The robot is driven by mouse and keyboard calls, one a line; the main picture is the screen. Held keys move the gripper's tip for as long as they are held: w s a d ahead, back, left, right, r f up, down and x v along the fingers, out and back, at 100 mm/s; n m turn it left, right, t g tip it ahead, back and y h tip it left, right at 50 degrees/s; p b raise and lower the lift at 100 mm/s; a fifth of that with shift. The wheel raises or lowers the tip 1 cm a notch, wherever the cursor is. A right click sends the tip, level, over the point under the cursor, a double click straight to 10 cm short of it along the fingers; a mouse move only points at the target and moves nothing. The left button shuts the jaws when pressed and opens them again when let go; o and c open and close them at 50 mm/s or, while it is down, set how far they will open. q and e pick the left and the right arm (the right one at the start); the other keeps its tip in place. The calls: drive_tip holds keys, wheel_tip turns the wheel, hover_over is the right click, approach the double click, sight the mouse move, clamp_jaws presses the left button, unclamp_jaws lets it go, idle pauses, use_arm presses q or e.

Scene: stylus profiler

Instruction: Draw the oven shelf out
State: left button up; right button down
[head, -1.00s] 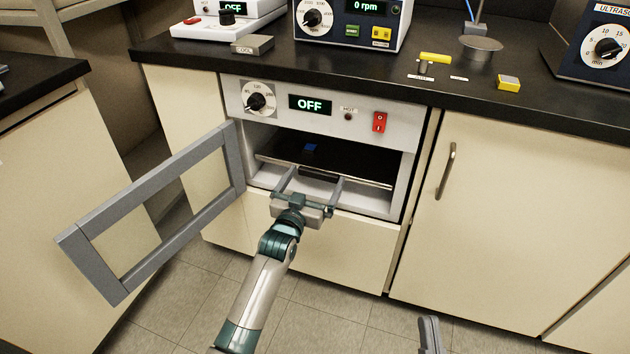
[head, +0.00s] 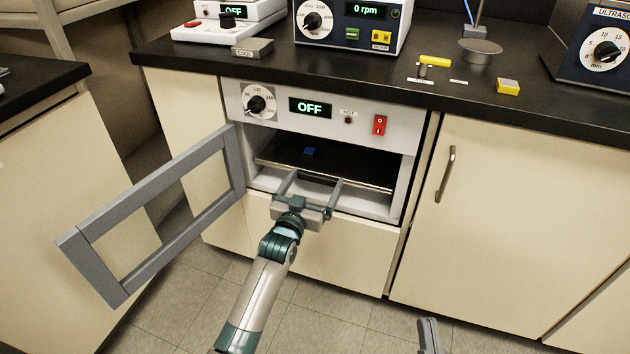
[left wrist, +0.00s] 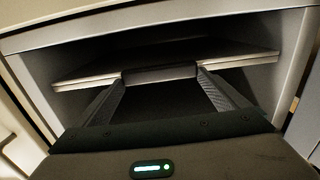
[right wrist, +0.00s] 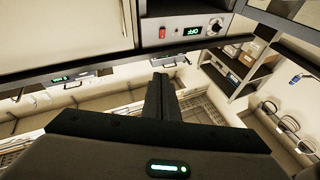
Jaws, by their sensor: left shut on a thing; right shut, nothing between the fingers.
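The oven shelf (head: 355,168) is a dark flat plate with a pale front edge, inside the open oven below the counter. A small blue thing (head: 310,151) lies on it. My left gripper (head: 311,181) reaches into the oven mouth at the shelf's front. In the left wrist view it is shut on the dark shelf handle (left wrist: 158,74), which spans between the fingertips. The shelf (left wrist: 225,58) there sits between the oven's side walls. My right gripper (head: 430,332) is low at the bottom edge of the head view; in the right wrist view its fingers (right wrist: 161,88) are together and empty.
The oven door (head: 150,212) stands open to the left, a grey frame. The oven panel (head: 330,113) reads OFF. A cabinet (head: 510,225) with an upright handle is right of the oven. The floor (head: 330,318) in front is clear.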

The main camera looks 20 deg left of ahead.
drive_tip(key=s+d+f+g+h+p, duration=0.25)
drive_tip(key=f+g, duration=0.35)
drive_tip(key=f, duration=0.3)
drive_tip(key=s+d+f+g+h+p, duration=0.1)
drive_tip(key=d+f+g+h+p, duration=0.1)
drive_tip(key=f+g+p, duration=0.5)
use_arm(q)
drive_tip(key=s+p, duration=0.3)
drive_tip(key=s, duration=2)
drive_tip(key=shift+s+a, duration=0.35)
drive_tip(key=shift+s, duration=0.05)
use_arm(e)
drive_tip(key=s+d+f+m+g+h, duration=0.1)
drive_tip(key=s+d+f+g+h, duration=0.2)
drive_tip(key=d, duration=0.5)
drive_tip(key=shift+s+d+f+g, duration=0.35)
drive_tip(key=shift+s+f+g, duration=0.4)
drive_tip(key=shift+s, duration=0.3)
use_arm(q)
drive_tip(key=shift+f, duration=0.15)
use_arm(e)
drive_tip(key=shift+r, duration=0.1)
use_arm(q)
drive_tip(key=o, duration=1.2)
drive_tip(key=shift+s, duration=0.2)
use_arm(e)
drive_tip(key=shift+s, duration=0.2)
